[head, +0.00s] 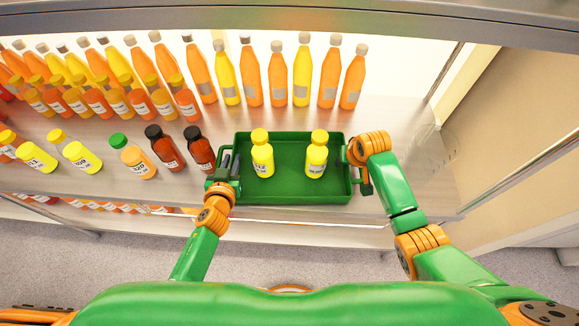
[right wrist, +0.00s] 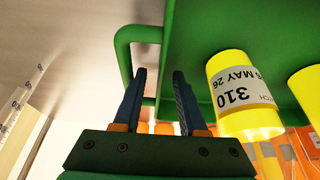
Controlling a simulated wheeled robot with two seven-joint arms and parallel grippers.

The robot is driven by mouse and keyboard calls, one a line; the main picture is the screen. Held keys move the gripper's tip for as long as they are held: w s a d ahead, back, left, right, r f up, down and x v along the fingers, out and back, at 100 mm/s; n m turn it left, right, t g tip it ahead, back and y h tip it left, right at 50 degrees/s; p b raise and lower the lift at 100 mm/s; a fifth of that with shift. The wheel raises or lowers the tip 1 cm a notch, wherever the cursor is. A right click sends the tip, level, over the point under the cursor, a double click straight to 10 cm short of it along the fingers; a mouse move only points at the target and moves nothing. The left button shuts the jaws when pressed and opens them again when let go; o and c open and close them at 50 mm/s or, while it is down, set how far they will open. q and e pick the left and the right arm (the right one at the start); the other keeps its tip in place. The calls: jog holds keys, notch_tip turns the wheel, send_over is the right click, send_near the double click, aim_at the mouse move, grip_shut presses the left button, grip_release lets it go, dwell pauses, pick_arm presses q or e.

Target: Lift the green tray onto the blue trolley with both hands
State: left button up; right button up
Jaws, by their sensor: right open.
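The green tray (head: 290,197) lies flat on the shelf, with a handle at each short end. Two yellow bottles with yellow caps stand in it, a left one (head: 262,158) and a right one (head: 316,160). My left gripper (head: 230,163) is at the tray's left handle, its dark fingers apart. My right gripper (head: 359,165) is at the right end. In the right wrist view its fingers (right wrist: 159,74) are open, close to the green handle (right wrist: 124,58); I cannot tell whether they straddle it. A bottle labelled 310 (right wrist: 240,95) shows beside them. No blue trolley is in view.
Several orange and yellow bottles (head: 277,75) stand in a row behind the tray. A dark-capped bottle (head: 200,150) stands close to the left handle. The shelf surface (head: 420,150) right of the tray is bare. A shelf beam (head: 290,16) runs across the top.

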pick_arm(q)
grip_shut()
pick_arm(e)
jog(key=c, duration=0.5)
grip_shut()
dwell(0.6)
